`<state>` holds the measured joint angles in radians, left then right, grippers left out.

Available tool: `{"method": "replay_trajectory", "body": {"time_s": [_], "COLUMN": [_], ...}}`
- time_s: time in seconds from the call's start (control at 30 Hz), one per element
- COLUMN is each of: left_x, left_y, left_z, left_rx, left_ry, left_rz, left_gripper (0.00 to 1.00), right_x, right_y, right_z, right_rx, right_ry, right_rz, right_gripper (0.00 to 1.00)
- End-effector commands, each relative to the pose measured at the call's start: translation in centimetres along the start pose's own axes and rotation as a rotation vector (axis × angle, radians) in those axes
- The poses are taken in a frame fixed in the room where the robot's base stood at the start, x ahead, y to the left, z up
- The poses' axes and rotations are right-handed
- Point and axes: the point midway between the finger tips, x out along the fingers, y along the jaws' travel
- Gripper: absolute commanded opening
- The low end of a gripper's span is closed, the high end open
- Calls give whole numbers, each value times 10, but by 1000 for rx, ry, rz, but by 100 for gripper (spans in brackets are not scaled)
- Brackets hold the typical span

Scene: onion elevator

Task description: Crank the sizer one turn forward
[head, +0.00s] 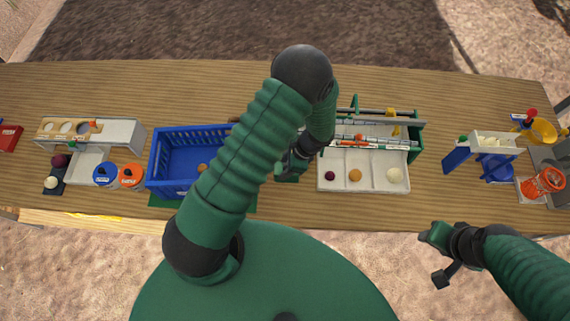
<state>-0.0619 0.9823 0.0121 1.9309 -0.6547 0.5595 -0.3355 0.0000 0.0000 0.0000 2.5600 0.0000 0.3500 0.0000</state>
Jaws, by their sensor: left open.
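The sizer (411,151) stands right of the middle of the table, with a green frame, long rollers and a white three-part tray (342,183) at its front. A dark red, an orange and a pale ball lie in separate parts of the tray. My left gripper (287,168) is open beside the sizer's left end, pointing down and left. My forearm hides part of that end, and I cannot make out the crank handle or any contact with it.
A blue basket (160,170) with an orange ball stands left of my left arm. Farther left are a sorting stand (128,132) and blue and orange lidded cups. A blue and white device (495,143) and a yellow funnel (543,130) stand at the right. The table's back strip is clear.

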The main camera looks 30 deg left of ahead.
Motion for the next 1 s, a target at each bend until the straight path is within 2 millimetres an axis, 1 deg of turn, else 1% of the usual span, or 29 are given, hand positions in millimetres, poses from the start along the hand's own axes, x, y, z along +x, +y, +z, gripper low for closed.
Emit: {"method": "replay_trajectory", "body": {"time_s": [0.17, 0.83, 0.9, 1.0], "left_x": [-2, -61, -65, -65], "left_y": [0, 0, 0, 0], "left_z": [1, 25, 27, 27], "left_rx": [0, 1, 1, 1], "left_ry": [0, -1, -1, -1], "left_rz": [1, 1, 2, 2], "left_gripper": [46, 46, 46, 46], "right_x": [-2, -55, -58, -58], "right_y": [0, 0, 0, 0], "right_z": [0, -13, -14, -14], "right_rx": [0, 0, 0, 0], "right_ry": [0, 0, 0, 0], "right_rz": [0, 0, 0, 0], "right_gripper": [44, 44, 44, 44]}}
